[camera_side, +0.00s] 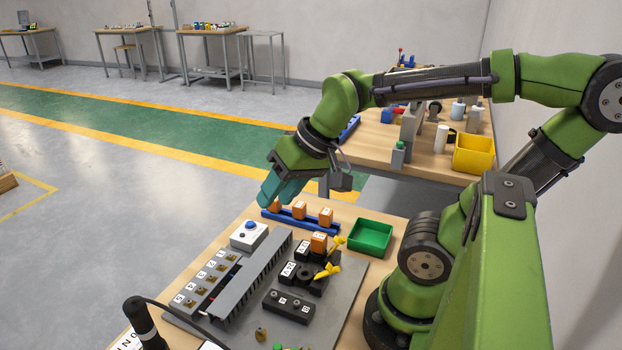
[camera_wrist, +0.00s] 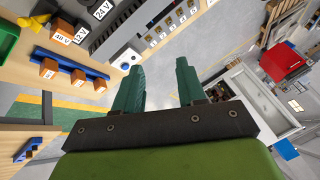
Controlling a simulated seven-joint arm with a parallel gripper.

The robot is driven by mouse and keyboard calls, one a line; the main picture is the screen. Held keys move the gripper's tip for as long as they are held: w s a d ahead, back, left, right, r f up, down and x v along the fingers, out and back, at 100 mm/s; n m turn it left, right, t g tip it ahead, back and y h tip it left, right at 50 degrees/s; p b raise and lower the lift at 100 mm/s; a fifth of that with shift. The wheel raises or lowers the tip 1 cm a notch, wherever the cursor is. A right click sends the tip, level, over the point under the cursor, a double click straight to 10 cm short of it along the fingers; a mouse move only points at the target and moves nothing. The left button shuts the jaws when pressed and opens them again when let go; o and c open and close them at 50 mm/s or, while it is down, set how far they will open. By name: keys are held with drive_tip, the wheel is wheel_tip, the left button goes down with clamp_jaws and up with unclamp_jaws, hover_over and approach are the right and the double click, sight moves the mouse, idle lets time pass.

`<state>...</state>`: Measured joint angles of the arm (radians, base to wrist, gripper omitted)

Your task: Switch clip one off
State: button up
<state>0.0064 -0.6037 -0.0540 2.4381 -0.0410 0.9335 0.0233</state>
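My gripper (camera_side: 270,193) is in the air above the far left part of the workbench, tilted down to the left. In the wrist view its two teal fingers (camera_wrist: 157,78) stand apart with nothing between them. A grey panel (camera_side: 345,290) lies on the bench. Along its left side is a row of small brass-coloured parts with white labels (camera_side: 208,275).
A white box with a blue button (camera_side: 249,235) stands at the panel's far end. Orange blocks (camera_side: 299,211) sit on a blue rail (camera_side: 318,222) behind it. A green tray (camera_side: 370,238) is to the right. A black cylinder with a cable (camera_side: 142,322) stands at the front left.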

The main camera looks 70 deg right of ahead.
sight(340, 240)
drive_tip(key=d+m+g+h, duration=0.1)
drive_tip(key=d+m+g, duration=1.1)
drive_tip(key=m, duration=1.6)
drive_tip(key=s+f+m, duration=0.1)
drive_tip(key=s+f, duration=0.1)
drive_tip(key=f, duration=0.3)
drive_tip(key=s+f+m+t, duration=0.1)
drive_tip(key=s+f+m, duration=0.1)
drive_tip(key=s+f, duration=0.1)
drive_tip(key=s+f+m, duration=0.1)
drive_tip(key=s+f, duration=0.1)
drive_tip(key=f, duration=0.4)
drive_tip(key=shift+s+a+f+m+t, duration=0.2)
drive_tip(key=shift+f+m+t, duration=0.1)
drive_tip(key=shift+f, duration=0.05)
drive_tip(key=shift+c, duration=0.2)
clamp_jaws()
